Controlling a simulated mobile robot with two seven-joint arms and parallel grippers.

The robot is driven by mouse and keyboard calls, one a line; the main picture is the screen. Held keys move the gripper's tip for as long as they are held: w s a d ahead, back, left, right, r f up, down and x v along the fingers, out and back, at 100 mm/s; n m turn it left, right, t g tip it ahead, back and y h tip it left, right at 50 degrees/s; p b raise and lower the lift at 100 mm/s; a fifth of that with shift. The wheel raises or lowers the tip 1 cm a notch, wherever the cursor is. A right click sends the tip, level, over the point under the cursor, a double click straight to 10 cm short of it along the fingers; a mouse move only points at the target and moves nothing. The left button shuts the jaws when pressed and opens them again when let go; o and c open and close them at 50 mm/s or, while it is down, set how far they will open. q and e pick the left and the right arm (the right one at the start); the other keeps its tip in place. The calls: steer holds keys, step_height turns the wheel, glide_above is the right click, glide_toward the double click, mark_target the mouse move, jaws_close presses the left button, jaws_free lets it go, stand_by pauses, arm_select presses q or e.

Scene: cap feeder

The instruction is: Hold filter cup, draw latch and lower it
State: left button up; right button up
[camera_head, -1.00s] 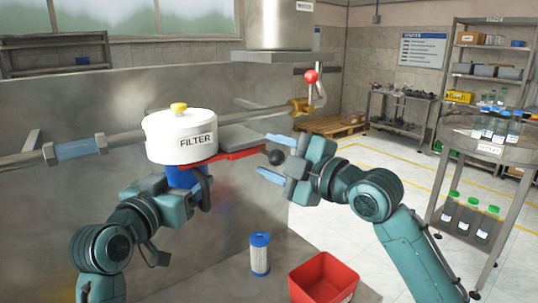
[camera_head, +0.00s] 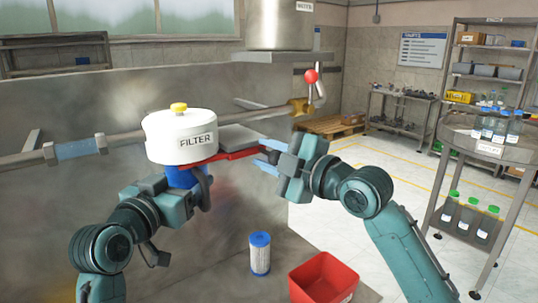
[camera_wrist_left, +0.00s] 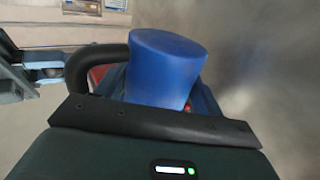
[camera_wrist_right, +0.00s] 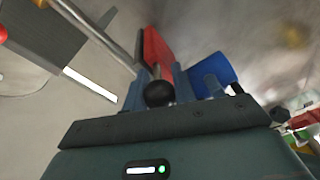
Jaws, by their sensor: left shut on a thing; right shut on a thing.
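The white filter head (camera_head: 180,137), with a yellow knob on top, is mounted on the pipe. The blue filter cup (camera_head: 183,177) is under it, mostly hidden by my left gripper (camera_head: 188,190). That gripper is shut on the cup; the left wrist view shows the blue cup (camera_wrist_left: 165,65) and its black curved handle (camera_wrist_left: 92,62). The red latch bar (camera_head: 236,154) sticks out to the right below the head. My right gripper (camera_head: 268,158) is shut on the bar's black ball knob, and the right wrist view shows this knob (camera_wrist_right: 159,93) between the fingers, with the red bar (camera_wrist_right: 157,48) beyond.
A blue-and-white filter cartridge (camera_head: 260,254) stands on the surface below, beside a red bin (camera_head: 322,280). A lever with a red ball (camera_head: 311,76) rises from the pipe's brass valve (camera_head: 298,106). A cart with bottles (camera_head: 480,150) is at the right.

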jaws_close()
steer(key=w+d, duration=0.4)
steer(key=d, duration=0.2)
steer(key=shift+w+d, duration=0.2)
steer(key=shift+d, duration=0.1)
steer(key=o, duration=1)
jaws_free()
steer(key=shift+w+d, duration=0.15)
steer(key=shift+c, duration=0.2)
steer(key=shift+o, duration=0.2)
steer(key=v, duration=1.2)
